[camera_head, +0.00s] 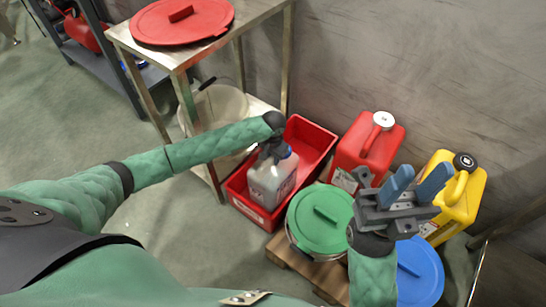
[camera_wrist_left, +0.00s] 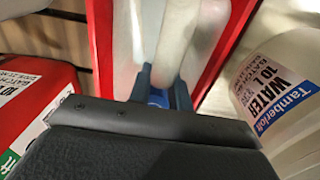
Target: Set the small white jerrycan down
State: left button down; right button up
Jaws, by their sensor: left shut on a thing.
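The small white jerrycan (camera_head: 270,182), with a blue cap, is upright at the near end of the red tray (camera_head: 312,137). I cannot tell whether its base touches the tray floor. My left gripper (camera_head: 274,150) is above it, shut on its handle. In the left wrist view the fingers (camera_wrist_left: 160,85) close around the pale handle (camera_wrist_left: 187,40), with the blue cap (camera_wrist_left: 158,98) just below, partly hidden. My right gripper (camera_head: 420,182) is open and empty, above the green-lidded bucket's right side.
A red jerrycan (camera_head: 368,150) and a yellow jerrycan (camera_head: 455,200) stand right of the tray. A green-lidded bucket (camera_head: 320,218) and a blue lid (camera_head: 420,272) are nearer. A white bucket (camera_head: 215,108) stands left, under a metal table (camera_head: 262,12) bearing a red lid (camera_head: 180,20).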

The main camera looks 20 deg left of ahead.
pick_arm(q)
jog(key=c, duration=1.3)
grip_release()
jog(key=shift+f, duration=0.1)
